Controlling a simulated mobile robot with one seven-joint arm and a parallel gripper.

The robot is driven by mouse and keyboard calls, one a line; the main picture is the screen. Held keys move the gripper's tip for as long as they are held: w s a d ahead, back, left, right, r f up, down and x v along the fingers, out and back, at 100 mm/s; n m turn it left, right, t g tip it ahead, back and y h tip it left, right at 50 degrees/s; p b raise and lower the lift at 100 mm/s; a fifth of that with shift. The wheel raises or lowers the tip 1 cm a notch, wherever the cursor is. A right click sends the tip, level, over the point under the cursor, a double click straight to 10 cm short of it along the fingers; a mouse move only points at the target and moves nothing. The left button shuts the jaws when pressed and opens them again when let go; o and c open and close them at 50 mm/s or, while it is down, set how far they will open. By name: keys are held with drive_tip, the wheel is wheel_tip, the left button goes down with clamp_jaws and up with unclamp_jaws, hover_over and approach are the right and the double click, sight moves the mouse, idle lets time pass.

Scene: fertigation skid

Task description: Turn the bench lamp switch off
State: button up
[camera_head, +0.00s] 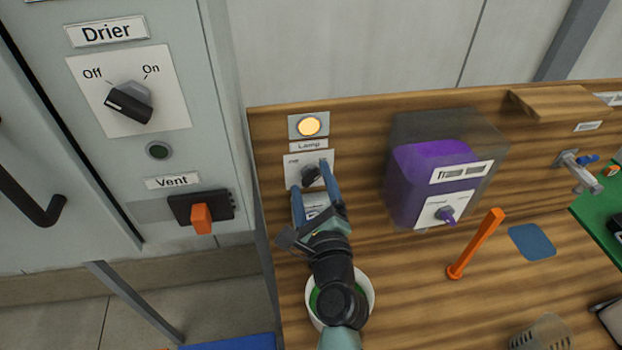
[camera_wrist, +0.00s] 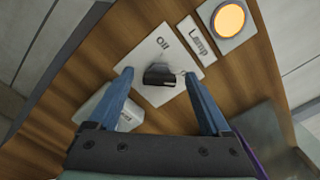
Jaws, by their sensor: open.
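The bench lamp switch (camera_head: 311,175) is a dark rotary knob on a white plate below the label "Lamp" on the wooden back panel. It also shows in the wrist view (camera_wrist: 160,74), with "Off" printed on the plate near it. The round lamp light (camera_head: 309,126) above the label glows orange. My gripper (camera_head: 310,177) is open, its two blue fingers on either side of the knob. In the wrist view the gripper (camera_wrist: 155,76) shows a gap between each finger and the knob. Whether the fingertips reach the knob's depth I cannot tell.
The drier knob (camera_head: 129,102) and an orange vent switch (camera_head: 202,218) are on the grey cabinet at left. A purple tank (camera_head: 425,170) stands to the right. A white pot (camera_head: 367,291) lies beneath my arm.

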drive_tip(key=shift+w+a, duration=0.1)
drive_tip(key=shift+w, duration=0.25)
clamp_jaws()
